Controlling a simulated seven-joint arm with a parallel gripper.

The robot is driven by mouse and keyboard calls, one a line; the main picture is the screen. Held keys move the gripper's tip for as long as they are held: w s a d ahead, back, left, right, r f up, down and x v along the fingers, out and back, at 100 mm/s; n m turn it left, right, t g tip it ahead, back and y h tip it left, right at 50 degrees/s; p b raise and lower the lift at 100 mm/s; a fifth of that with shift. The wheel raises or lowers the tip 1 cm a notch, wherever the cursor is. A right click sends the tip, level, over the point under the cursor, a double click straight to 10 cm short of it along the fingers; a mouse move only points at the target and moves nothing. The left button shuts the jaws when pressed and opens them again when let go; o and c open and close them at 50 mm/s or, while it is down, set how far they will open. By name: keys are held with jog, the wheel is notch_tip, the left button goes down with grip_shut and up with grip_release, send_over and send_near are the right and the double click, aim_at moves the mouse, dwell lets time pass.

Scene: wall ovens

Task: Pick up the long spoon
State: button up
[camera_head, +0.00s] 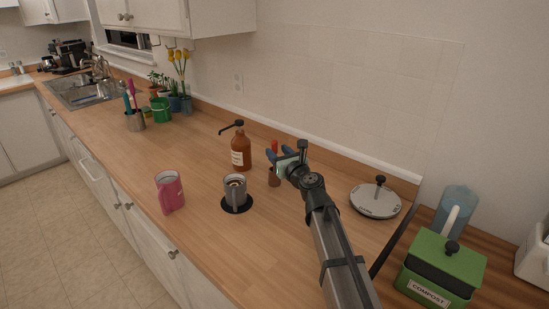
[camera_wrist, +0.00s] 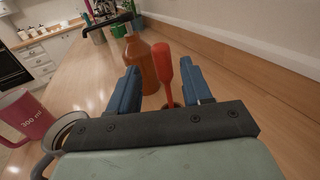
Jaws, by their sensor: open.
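A long red utensil, which looks like the long spoon (camera_wrist: 164,68), stands nearly upright in the wrist view. Its lower end goes down toward a small brown cup (camera_head: 274,179) on the counter; whether it rests inside is partly hidden. In the head view only a bit of the red top (camera_head: 274,146) shows. My gripper (camera_head: 278,153) is open, with its blue fingers on either side of the red utensil. In the wrist view the fingers (camera_wrist: 160,68) show gaps to it on both sides.
A brown pump bottle (camera_head: 240,153) stands close to the left of my gripper. A grey mug (camera_head: 235,188) on a black coaster and a pink mug (camera_head: 170,190) are nearer the front edge. A lid (camera_head: 376,201) and a green compost bin (camera_head: 441,266) are to the right.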

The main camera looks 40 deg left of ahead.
aim_at(276, 149)
jog(key=x, duration=0.4)
jog(key=shift+w, duration=0.2)
jog(key=shift+d, duration=0.1)
jog(key=shift+c, duration=0.4)
grip_shut()
